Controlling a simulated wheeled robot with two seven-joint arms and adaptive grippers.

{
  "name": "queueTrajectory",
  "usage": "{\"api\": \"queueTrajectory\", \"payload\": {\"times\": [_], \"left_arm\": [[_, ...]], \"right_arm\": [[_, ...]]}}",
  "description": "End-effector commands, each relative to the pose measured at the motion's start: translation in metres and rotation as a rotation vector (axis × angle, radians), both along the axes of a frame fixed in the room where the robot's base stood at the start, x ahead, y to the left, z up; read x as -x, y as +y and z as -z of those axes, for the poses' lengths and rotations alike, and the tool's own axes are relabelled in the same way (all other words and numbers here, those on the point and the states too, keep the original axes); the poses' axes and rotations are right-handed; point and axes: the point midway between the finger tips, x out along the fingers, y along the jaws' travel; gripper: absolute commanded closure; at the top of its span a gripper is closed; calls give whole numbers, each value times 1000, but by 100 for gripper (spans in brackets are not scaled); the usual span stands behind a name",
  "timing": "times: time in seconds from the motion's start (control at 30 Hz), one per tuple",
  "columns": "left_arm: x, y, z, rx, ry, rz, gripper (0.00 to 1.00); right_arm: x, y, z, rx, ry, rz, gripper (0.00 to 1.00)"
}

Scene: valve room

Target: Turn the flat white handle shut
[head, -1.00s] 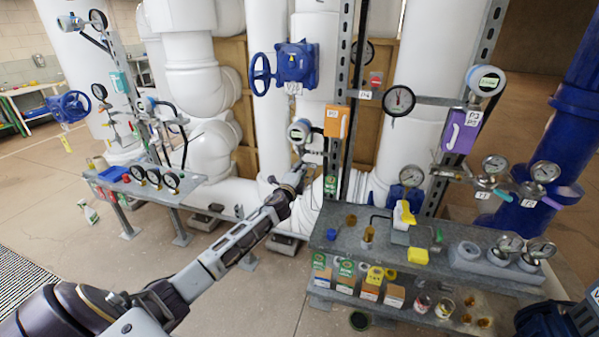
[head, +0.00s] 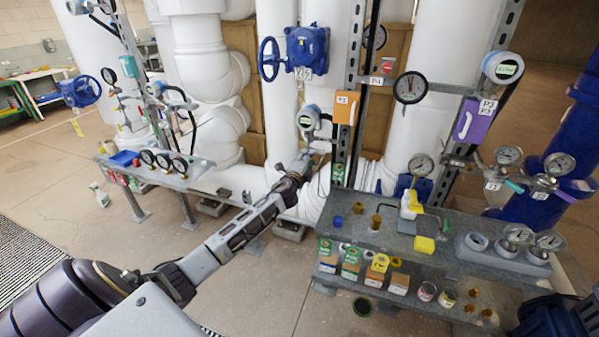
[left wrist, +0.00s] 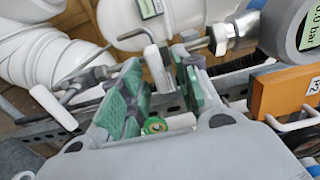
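A white handle (left wrist: 157,68) on a bent metal rod shows in the left wrist view, between the fingertips of my left gripper (left wrist: 160,72). A second white handle (left wrist: 52,107) is on a rod to the left; I cannot tell for sure which one is the flat handle. My left gripper's green-padded fingers stand apart, with a gap to the white handle on each side; contact is not clear. My right gripper is not in view.
The orange box (head: 346,108) and a round gauge (head: 308,118) are close to my left gripper. A metal strut (head: 352,80) runs upright beside it. A grey shelf (head: 350,228) with boxes and cups stands at right. A gauge table (head: 195,180) is at left. Floor between is open.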

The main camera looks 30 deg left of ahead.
Motion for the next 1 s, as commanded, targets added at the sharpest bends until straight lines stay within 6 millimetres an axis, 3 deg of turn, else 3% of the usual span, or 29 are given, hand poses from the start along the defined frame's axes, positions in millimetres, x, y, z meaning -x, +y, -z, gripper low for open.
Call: {"api": "queueTrajectory", "payload": {"times": [1.0], "left_arm": [[77, -19, 0, -1, 1, 0, 68]], "right_arm": [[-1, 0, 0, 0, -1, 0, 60]]}}
